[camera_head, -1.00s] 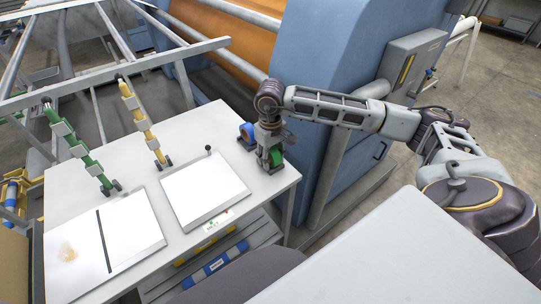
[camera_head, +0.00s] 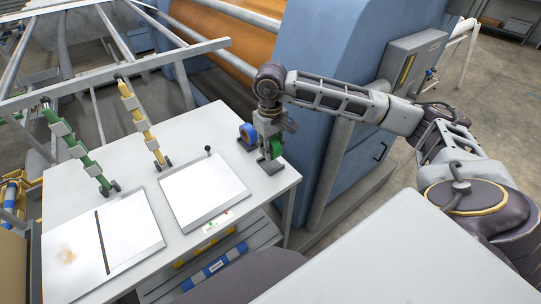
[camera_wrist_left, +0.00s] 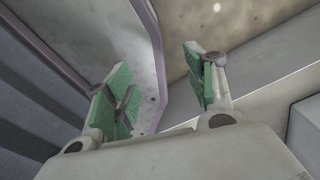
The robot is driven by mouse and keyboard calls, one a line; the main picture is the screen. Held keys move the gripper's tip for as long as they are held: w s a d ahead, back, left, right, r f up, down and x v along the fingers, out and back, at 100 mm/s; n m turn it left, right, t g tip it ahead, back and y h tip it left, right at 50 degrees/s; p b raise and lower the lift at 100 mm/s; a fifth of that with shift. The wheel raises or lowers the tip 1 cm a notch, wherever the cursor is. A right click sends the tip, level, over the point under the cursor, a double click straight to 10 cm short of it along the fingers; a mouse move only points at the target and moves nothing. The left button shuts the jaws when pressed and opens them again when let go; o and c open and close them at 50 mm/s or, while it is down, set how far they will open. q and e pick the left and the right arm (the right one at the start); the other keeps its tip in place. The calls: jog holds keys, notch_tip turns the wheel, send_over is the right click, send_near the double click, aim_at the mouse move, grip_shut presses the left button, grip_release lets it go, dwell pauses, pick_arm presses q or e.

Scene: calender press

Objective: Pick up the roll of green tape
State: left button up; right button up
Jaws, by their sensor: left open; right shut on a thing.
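The roll of green tape (camera_head: 277,148) is at the right end of the white table, just above a small dark holder (camera_head: 271,165). My right gripper (camera_head: 270,150) points down and is shut on the green tape, partly hiding it. Whether the roll is fully clear of the holder is hard to tell. My left gripper shows only in the left wrist view (camera_wrist_left: 165,88). Its green-padded fingers are apart with nothing between them.
A blue tape roll (camera_head: 247,132) stands in its own holder just left of my right gripper. White panels (camera_head: 204,190) and green and yellow jointed arms (camera_head: 140,118) occupy the white table (camera_head: 185,135). The blue press (camera_head: 330,60) stands close behind.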

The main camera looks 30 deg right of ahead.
aim_at(270, 139)
notch_tip(270, 139, up, 4)
jog(key=shift+f, duration=0.1)
jog(key=shift+r, duration=0.95)
pick_arm(q)
jog(key=shift+w+a+f, duration=0.15)
jog(key=shift+a, duration=0.35)
jog(key=shift+w+a+f, duration=0.1)
jog(key=shift+a, duration=0.35)
jog(key=shift+d, duration=0.2)
pick_arm(e)
jog(key=o, duration=0.5)
jog(key=c, duration=0.4)
